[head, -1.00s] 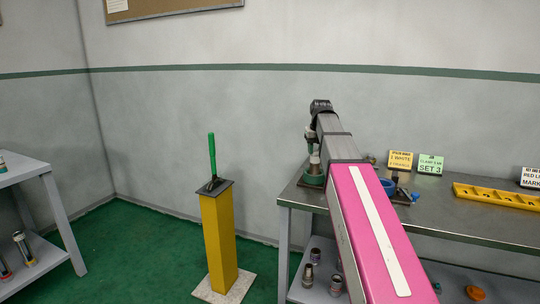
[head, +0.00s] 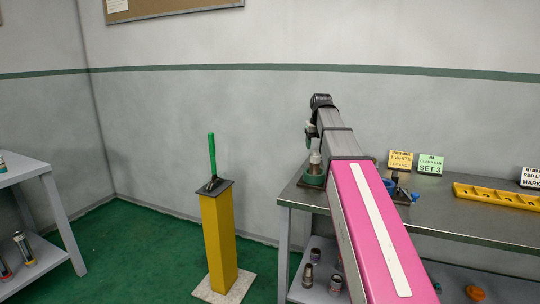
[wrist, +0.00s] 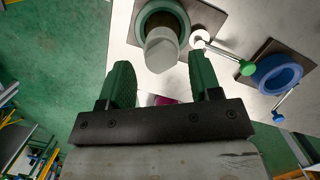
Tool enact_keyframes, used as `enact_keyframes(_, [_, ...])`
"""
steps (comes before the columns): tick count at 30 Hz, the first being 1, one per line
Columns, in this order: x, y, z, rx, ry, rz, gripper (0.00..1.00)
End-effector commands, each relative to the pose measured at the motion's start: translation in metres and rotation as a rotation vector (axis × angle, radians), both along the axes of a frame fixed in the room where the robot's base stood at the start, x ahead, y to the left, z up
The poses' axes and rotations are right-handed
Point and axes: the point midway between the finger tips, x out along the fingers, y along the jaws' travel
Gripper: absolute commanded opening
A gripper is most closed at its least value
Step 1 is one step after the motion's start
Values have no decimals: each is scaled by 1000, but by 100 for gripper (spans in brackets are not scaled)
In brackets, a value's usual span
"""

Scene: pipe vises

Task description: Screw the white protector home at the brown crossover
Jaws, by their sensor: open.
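My gripper (wrist: 161,76) is open, its two green fingers apart and nothing between them. Just beyond the fingertips in the wrist view is a pale white-grey capped piece (wrist: 161,48), which looks like the white protector. It sits on a darker brownish pipe piece inside a green ring vise (wrist: 143,26). In the head view the pale piece (head: 315,163) stands upright above the green vise (head: 312,181) at the bench's left end. My gripper (head: 309,141) is just above it there. The threads and how far the protector is seated cannot be seen.
A blue ring vise (wrist: 297,72) stands to the right, with a green-knobbed handle (wrist: 246,68) between the vises. Small signs (head: 401,160) and a yellow rack (head: 498,196) are on the bench. A yellow post (head: 219,245) with a green lever stands left.

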Motion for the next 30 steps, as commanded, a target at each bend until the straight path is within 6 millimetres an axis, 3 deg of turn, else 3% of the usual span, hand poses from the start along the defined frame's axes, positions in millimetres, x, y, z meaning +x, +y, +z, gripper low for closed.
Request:
enact_keyframes(8, [0,0,0,0,0,70,58])
enact_keyframes(30, [1,0,0,2,0,936,58])
